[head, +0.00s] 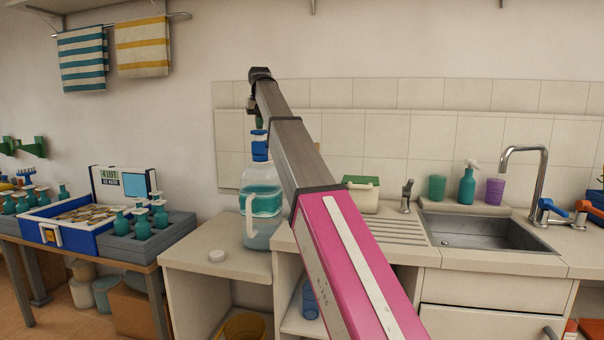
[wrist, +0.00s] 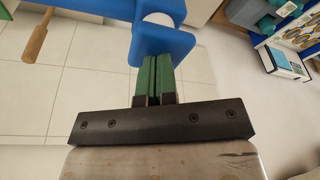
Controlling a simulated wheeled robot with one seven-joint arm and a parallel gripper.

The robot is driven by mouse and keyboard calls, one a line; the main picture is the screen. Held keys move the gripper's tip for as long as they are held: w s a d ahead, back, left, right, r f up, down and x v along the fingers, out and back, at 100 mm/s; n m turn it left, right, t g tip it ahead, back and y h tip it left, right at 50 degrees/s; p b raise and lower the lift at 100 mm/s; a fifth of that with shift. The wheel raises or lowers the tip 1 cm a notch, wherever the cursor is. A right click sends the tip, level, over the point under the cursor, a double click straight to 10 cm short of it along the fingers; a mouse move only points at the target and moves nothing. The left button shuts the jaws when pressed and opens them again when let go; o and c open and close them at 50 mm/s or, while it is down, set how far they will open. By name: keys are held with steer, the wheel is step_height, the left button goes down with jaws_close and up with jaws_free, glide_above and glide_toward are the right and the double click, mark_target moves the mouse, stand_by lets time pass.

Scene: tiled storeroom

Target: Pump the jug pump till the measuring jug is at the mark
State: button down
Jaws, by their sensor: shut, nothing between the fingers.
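The large clear jug (head: 258,172) stands on the low counter, left of the sink. A teal band shows around its middle, with a white handle (head: 250,222) in front. I cannot tell whether the handle and lower clear part belong to a separate measuring jug; no mark can be made out. The blue pump (head: 260,146) tops the jug. In the wrist view, its blue head (wrist: 165,42) has a round white part. My gripper (head: 260,121) is just above the pump, with green fingers shut and empty. In the wrist view, the fingertips (wrist: 156,60) meet the blue head's edge; contact is unclear.
Right are a green-lidded box (head: 360,194), the sink (head: 485,234) and tap. Left, a table holds a blue case (head: 62,234) and bottles in a grey tray (head: 150,246). A blue cup (head: 311,300) sits below.

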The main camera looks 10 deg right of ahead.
steer(key=shift+r, duration=0.3)
steer(key=shift+f, duration=1.35)
steer(key=shift+r, duration=1.35)
steer(key=shift+f, duration=0.15)
